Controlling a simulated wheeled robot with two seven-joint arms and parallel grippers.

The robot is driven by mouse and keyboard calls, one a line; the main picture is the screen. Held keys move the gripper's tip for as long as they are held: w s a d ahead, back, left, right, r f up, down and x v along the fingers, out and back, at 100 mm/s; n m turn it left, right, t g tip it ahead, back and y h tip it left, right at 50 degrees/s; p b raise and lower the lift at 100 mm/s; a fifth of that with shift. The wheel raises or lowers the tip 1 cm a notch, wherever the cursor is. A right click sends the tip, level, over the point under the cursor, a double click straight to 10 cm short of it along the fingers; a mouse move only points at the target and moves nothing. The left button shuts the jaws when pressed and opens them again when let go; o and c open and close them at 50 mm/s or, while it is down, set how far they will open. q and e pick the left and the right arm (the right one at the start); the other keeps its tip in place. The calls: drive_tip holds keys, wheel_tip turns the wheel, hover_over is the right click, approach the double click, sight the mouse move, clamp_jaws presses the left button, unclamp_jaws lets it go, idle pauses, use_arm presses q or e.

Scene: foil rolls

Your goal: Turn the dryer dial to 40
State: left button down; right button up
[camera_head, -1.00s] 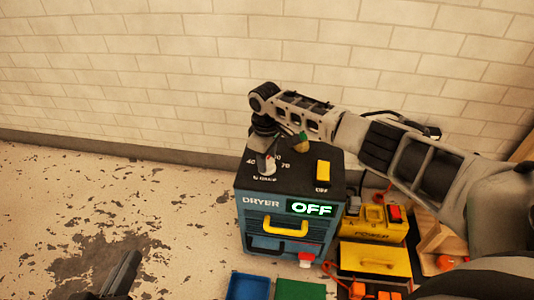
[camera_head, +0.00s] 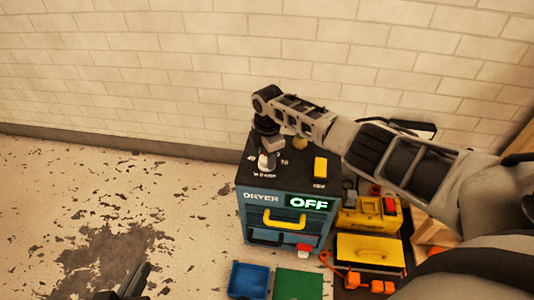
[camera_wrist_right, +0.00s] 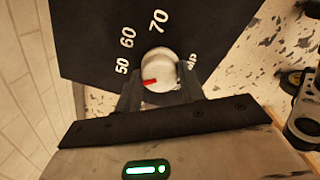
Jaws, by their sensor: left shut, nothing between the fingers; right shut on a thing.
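The dryer (camera_head: 270,212) is a dark blue box with a black top and a green-lit display reading OFF. Its dial (camera_head: 267,161) is a white knob on the black top, with 40 at its left and 70 at its right. My right gripper (camera_head: 267,152) is over the dial with its fingers on both sides of the knob. The right wrist view shows the dial (camera_wrist_right: 158,66) between the fingertips, its red mark toward the lower left, below 50. The 40 is hidden there. My left gripper (camera_head: 136,281) is shut and empty at the lower left, over the floor.
A yellow switch (camera_head: 320,167) stands on the dryer top, right of the dial. A yellow case (camera_head: 370,254), a blue tray (camera_head: 248,279) and a green tray (camera_head: 299,284) lie in front. The brick wall (camera_head: 130,70) is behind. The left floor is clear.

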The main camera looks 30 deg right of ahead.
drive_tip(key=n, duration=0.4)
drive_tip(key=shift+n, duration=0.3)
use_arm(q)
drive_tip(key=shift+w+r, duration=0.2)
use_arm(e)
drive_tip(key=shift+a+n, duration=0.1)
drive_tip(key=shift+n, duration=0.4)
use_arm(q)
drive_tip(key=shift+s, duration=0.15)
use_arm(e)
drive_tip(key=o, duration=1)
